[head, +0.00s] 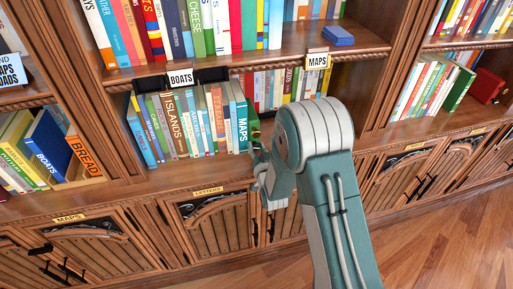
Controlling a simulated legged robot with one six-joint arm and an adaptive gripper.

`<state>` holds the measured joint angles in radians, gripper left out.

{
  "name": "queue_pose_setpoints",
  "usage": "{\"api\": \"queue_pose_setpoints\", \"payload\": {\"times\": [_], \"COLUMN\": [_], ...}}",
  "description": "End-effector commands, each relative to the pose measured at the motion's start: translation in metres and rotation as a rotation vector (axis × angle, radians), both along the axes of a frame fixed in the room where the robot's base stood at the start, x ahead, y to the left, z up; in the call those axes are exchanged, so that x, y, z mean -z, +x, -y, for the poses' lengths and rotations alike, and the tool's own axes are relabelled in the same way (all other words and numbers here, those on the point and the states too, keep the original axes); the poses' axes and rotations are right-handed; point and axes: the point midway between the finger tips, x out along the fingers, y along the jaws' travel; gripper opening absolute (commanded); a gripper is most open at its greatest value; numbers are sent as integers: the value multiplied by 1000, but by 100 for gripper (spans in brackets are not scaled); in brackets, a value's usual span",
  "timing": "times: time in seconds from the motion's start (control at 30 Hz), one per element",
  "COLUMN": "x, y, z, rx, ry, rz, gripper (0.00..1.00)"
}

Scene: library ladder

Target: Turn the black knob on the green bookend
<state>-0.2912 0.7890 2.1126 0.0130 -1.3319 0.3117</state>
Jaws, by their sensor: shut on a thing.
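A small part of the green bookend (253,117) shows in the head view, at the right end of the row of books on the middle shelf, beside the teal MAPS book (242,126). My gripper (256,148) is in front of it at the shelf's front edge, partly hidden by my own arm. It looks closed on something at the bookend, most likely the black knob. The knob itself is hidden, so its angle cannot be told.
Books stand left of my gripper on the middle shelf (180,172), and more stand behind my arm. A BOATS sign (181,78) and a MAPS sign (317,61) hang above. A blue book (338,36) lies on the upper shelf. Carved cabinet doors (212,222) are below.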

Motion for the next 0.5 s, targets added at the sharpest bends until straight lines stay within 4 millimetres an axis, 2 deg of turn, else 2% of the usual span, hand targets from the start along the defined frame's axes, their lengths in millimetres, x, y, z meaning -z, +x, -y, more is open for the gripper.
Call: {"api": "queue_pose_setpoints", "payload": {"times": [0.2, 0.5], "x": [2, 2], "y": [-1, -2], "z": [-1, -2], "rx": [-2, -3], "ry": [-156, -285], "rz": [37, 74], "gripper": [0, 0]}}
